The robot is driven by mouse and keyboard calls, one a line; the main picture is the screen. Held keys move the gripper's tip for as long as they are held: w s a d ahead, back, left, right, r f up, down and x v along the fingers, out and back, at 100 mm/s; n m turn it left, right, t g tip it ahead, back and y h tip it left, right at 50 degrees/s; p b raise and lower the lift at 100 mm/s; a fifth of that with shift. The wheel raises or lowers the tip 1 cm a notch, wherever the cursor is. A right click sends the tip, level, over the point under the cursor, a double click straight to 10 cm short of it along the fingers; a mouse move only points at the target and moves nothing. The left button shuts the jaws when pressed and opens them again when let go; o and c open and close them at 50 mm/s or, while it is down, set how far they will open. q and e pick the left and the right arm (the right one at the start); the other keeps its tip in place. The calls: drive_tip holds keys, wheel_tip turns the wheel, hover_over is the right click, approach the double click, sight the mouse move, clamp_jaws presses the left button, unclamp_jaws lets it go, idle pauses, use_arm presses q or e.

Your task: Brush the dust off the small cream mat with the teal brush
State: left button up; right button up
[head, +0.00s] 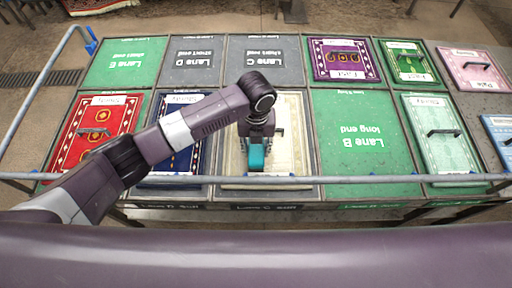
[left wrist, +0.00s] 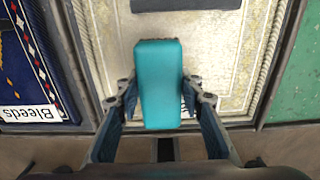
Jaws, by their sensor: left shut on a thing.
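The small cream mat (head: 291,134) lies in a framed lane at the near middle of the table, and it also shows in the left wrist view (left wrist: 218,65). The teal brush (head: 256,157) is over the mat's near left part in the head view. My left gripper (left wrist: 157,98) is shut on the teal brush (left wrist: 158,75), with one finger on each side. The brush's underside is hidden, so I cannot tell whether it touches the mat. I cannot make out dust on the mat. My right gripper is not in view.
A red mat (head: 98,118) and a blue mat (head: 187,105) lie left of the cream mat. A bare green lane (head: 362,140) lies to its right. A metal rail (head: 330,181) runs along the near edge.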

use_arm(q)
drive_tip(key=shift+f, duration=0.35)
drive_tip(key=shift+r, duration=0.1)
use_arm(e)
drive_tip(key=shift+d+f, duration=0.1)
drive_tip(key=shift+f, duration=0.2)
use_arm(q)
drive_tip(key=shift+f+b, duration=0.3)
drive_tip(key=shift+f, duration=0.3)
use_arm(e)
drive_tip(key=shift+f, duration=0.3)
use_arm(q)
drive_tip(key=shift+a, duration=0.1)
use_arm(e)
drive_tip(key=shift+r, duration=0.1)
